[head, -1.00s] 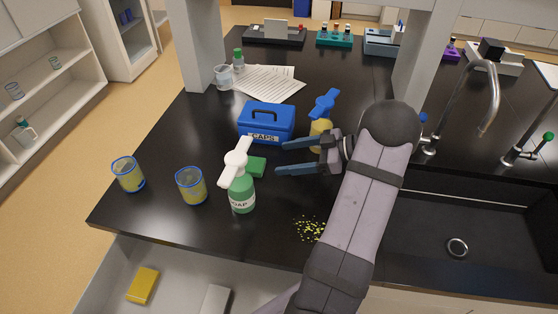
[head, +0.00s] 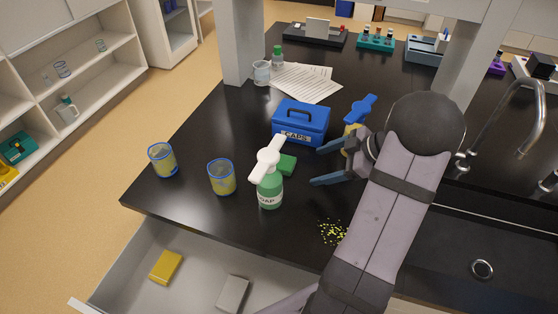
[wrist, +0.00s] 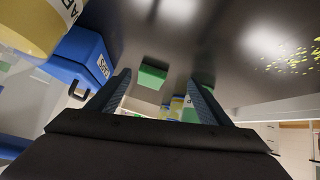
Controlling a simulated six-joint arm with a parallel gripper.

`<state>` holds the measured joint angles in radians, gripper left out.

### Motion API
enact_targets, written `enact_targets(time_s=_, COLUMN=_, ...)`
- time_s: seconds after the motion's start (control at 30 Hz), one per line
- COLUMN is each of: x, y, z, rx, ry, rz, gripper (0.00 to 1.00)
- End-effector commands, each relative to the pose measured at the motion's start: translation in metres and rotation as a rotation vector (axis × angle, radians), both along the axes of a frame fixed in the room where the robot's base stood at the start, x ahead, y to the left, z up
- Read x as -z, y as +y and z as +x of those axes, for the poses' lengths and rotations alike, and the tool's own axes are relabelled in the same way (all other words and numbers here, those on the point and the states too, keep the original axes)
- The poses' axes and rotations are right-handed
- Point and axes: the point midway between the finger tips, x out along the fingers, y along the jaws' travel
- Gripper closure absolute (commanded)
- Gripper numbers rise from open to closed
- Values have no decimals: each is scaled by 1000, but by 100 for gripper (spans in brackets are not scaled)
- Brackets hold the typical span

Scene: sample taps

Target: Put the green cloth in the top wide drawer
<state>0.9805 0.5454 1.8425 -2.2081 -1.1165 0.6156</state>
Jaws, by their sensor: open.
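The green cloth (head: 287,164) looks like a small folded block lying on the black counter, partly hidden behind the soap bottle. It also shows in the wrist view (wrist: 152,76), ahead of and between the finger tips. My gripper (head: 316,166) is open and empty, just right of the cloth and apart from it, its fingers pointing at it. An open drawer (head: 205,270) shows under the counter's front edge. It holds a yellow block (head: 166,267) and a grey block (head: 232,293). The drawer's right part is hidden by my arm.
A green soap bottle (head: 269,190) stands close in front of the cloth. A blue CAPS box (head: 301,122) is just behind it. Two blue-rimmed beakers (head: 222,178) stand to the left. Yellow bits (head: 333,232) lie scattered near the front edge. A sink is at right.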

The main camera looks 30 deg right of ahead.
Motion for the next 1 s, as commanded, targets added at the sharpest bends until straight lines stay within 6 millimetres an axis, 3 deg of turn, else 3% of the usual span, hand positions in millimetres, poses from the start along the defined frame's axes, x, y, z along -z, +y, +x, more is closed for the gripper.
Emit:
enact_targets(time_s=0.17, x=-32, y=-4, z=5, rx=-19, ry=4, rz=-327, gripper=27)
enact_targets(time_s=0.3, x=-69, y=-4, z=30, rx=59, ry=-56, rz=-501, gripper=27)
enact_targets(time_s=0.43, x=-109, y=1, z=55, rx=209, ry=-106, rz=-582, gripper=27)
enact_targets(time_s=0.57, x=-135, y=6, z=63, rx=365, ry=-107, rz=-605, gripper=27)
enact_targets(time_s=0.77, x=-156, y=22, z=48, rx=581, ry=-16, rz=-592, gripper=27)
enact_targets(time_s=1.0, x=-154, y=65, z=-7, rx=771, ry=215, rz=-523, gripper=27)
